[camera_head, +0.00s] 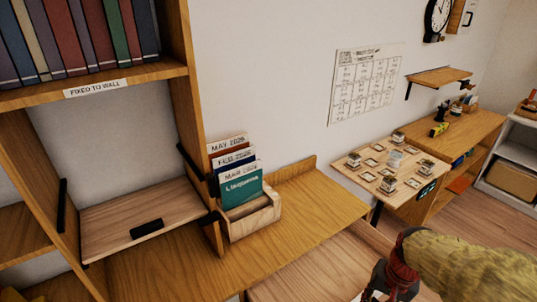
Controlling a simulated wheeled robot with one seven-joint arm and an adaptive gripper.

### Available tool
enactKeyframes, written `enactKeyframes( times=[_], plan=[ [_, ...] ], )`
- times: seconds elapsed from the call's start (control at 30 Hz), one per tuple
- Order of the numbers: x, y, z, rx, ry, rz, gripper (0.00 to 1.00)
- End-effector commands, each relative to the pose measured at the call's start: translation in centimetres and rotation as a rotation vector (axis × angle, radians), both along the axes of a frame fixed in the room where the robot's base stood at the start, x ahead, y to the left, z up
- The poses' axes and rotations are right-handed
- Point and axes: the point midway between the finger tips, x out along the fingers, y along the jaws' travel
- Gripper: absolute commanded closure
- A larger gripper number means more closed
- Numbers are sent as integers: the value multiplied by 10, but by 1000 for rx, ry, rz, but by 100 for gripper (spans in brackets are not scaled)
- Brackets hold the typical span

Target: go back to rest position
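My arm shows at the bottom right in a mottled yellow-green cover with a red cuff. My gripper (378,289) is a dark shape past the cuff, partly cut off by the bottom edge of the view. Its fingers are not clear, so I cannot tell if it is open or shut, and I see nothing certain in it. It is in front of the wooden desk, to the right of the lower wooden surface (310,272).
A wooden holder (254,218) with several labelled booklets (241,183) stands on the desk (165,272) beside a bookcase (188,110). A fold-down flap (120,215) hangs inside the bookcase. A small table (352,165) with several little pots is farther right. Open floor (478,240) lies at right.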

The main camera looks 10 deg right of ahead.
Motion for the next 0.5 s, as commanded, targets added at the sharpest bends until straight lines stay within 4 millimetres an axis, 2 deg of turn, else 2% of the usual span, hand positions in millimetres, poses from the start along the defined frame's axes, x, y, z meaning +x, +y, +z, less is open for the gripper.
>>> enactKeyframes(
  times=[0.03,0.2,0.5],
  plan=[
    [3,13,17,-28,-21,62,76],
    [3,59,71,-128,-102,286,76],
    [2,136,150,-252,-332,602,76]
  ],
)
